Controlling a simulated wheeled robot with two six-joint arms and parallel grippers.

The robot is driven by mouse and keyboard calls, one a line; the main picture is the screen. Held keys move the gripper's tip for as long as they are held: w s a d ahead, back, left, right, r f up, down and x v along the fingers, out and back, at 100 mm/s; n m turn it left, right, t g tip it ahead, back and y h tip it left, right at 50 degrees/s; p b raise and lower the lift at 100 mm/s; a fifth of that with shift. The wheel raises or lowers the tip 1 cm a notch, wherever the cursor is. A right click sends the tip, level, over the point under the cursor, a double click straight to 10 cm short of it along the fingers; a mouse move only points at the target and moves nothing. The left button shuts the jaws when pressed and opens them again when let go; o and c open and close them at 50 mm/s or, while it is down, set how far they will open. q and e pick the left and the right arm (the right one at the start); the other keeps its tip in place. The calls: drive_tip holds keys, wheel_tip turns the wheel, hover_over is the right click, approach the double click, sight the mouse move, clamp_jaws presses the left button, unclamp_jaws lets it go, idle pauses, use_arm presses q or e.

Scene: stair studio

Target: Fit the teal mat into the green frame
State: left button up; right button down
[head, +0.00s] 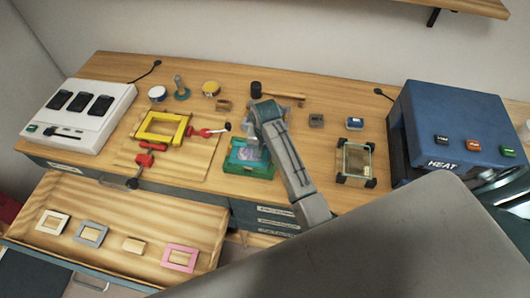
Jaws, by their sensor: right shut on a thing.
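The green frame (236,172) lies on the workbench near its front edge, right of the wooden board. The teal mat (238,154) is at the frame, over its opening. My right gripper (252,148) points down at the frame and is shut on the mat. The arm hides the right part of the mat and some of the frame. I cannot tell whether the mat lies flat inside the frame or is still a little above it.
A yellow frame (146,136) sits with red clamps (145,160) on a wooden board. An open drawer (150,210) in front holds several small frames. A glass-sided box (357,160) and a blue heat press (455,120) stand right. A hammer (280,95) lies behind.

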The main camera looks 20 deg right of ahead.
drive_tip(key=shift+s+d+f, duration=0.2)
drive_tip(key=shift+s+f, duration=0.15)
drive_tip(key=shift+f, duration=0.25)
drive_tip(key=c, duration=1.2)
unclamp_jaws()
drive_tip(key=shift+w, duration=0.1)
drive_tip(key=shift+d, duration=0.1)
drive_tip(key=shift+w+d+r, duration=0.2)
drive_tip(key=shift+w+r, duration=0.05)
drive_tip(key=shift+r, duration=0.35)
drive_tip(key=shift+w+d+r, duration=0.15)
drive_tip(key=shift+w+r, duration=0.1)
drive_tip(key=shift+r, duration=0.35)
drive_tip(key=r, duration=0.3)
drive_tip(key=shift+s+a+r, duration=0.1)
drive_tip(key=shift+a+r, duration=0.05)
drive_tip(key=shift+a, duration=0.15)
drive_tip(key=shift+r, duration=1.2)
